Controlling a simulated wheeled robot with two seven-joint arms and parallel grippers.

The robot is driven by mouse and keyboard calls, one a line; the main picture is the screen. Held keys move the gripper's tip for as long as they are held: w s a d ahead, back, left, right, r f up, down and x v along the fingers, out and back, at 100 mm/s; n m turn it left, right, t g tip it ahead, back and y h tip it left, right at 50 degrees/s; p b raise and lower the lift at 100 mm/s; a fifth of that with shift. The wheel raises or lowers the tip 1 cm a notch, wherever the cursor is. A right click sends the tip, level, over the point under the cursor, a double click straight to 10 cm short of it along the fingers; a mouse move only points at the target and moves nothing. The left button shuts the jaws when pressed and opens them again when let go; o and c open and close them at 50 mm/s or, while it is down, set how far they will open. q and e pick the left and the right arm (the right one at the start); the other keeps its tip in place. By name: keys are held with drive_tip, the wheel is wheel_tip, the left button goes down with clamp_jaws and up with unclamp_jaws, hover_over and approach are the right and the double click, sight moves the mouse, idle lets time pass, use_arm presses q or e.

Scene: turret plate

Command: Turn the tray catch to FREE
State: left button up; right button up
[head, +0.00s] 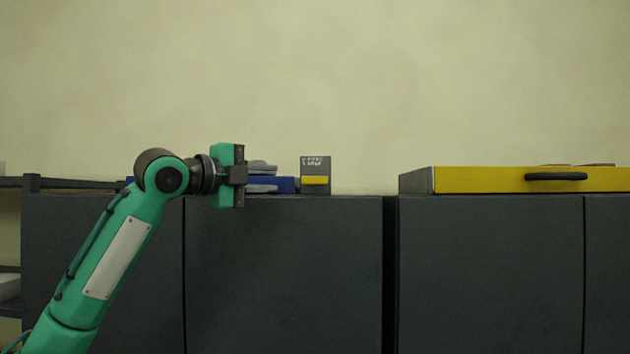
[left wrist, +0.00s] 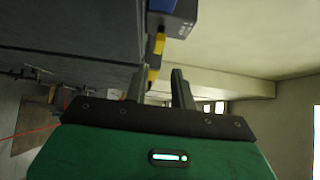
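The catch is a small grey block with faint white lettering (head: 315,163) and a yellow lever (head: 315,180) that lies level across its front in the head view. The lettering is too small to read. In the left wrist view the grey block (left wrist: 180,28) is at the top, with the yellow lever (left wrist: 159,43) below it. My left gripper (head: 277,177) points right and is left of the block, apart from it. In the left wrist view its two fingers (left wrist: 159,78) stand apart with nothing held between them. My right gripper is in neither view.
A blue part (head: 285,185) lies behind my left fingers, left of the block. Dark cabinets (head: 285,260) stand below, with a narrow gap between them. A yellow-fronted drawer or case (head: 475,180) with a black handle is at right. The cabinet top between block and case is clear.

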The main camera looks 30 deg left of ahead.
sight(311, 179)
use_arm(q)
drive_tip(key=p+x, duration=0.6)
drive_tip(key=x, duration=0.6)
drive_tip(key=shift+w+d, duration=0.15)
drive_tip(key=shift+d, duration=0.05)
drive_tip(key=shift+w+d+f, duration=0.1)
drive_tip(key=shift+w, duration=0.35)
clamp_jaws()
